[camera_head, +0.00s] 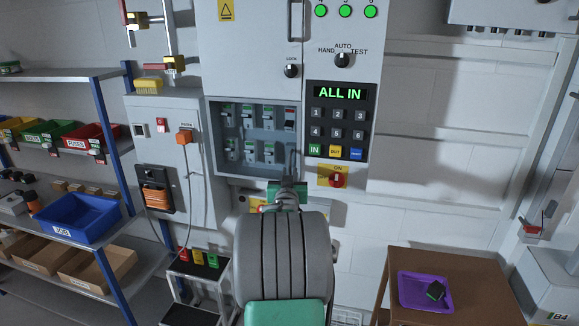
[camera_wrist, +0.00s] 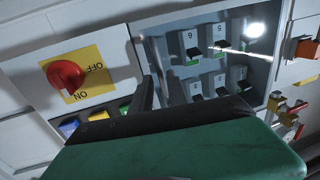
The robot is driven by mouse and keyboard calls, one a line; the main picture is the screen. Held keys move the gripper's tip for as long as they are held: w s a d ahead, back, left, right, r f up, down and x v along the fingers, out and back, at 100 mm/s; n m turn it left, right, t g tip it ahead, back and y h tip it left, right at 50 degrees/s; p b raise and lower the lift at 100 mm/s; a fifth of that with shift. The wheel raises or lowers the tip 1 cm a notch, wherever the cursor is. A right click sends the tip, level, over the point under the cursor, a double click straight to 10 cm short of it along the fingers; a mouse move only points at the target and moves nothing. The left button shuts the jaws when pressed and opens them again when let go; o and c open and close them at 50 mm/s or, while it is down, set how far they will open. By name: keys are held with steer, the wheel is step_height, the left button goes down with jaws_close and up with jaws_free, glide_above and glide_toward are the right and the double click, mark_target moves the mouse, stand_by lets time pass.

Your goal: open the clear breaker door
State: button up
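The clear breaker door (camera_head: 238,150) covers a recessed compartment with two rows of breakers in the grey cabinet. It looks closed, though its clear pane is hard to make out. In the wrist view, a bright glare lies over the breaker compartment (camera_wrist: 208,67), whose breakers are numbered. My gripper (camera_head: 290,172) is at the compartment's lower right corner, in front of the door's edge. A dark finger (camera_wrist: 145,95) stands by the compartment's near edge in the wrist view. Contact with the door and the gap between my fingers cannot be made out.
A red rotary switch (camera_head: 337,181) on a yellow plate sits right of my gripper, below a keypad (camera_head: 340,122) whose display reads ALL IN. A grey box with an orange plug (camera_head: 184,136) and hanging cable stands left. A purple tray (camera_head: 425,290) lies on a brown table at right.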

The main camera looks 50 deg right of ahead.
mark_target(290, 168)
steer(key=p+x, duration=0.1)
steer(key=x, duration=0.3)
steer(key=shift+w+d, duration=0.1)
steer(key=shift+w, duration=0.05)
steer(key=shift+c, duration=0.3)
jaws_close()
stand_by(0.9)
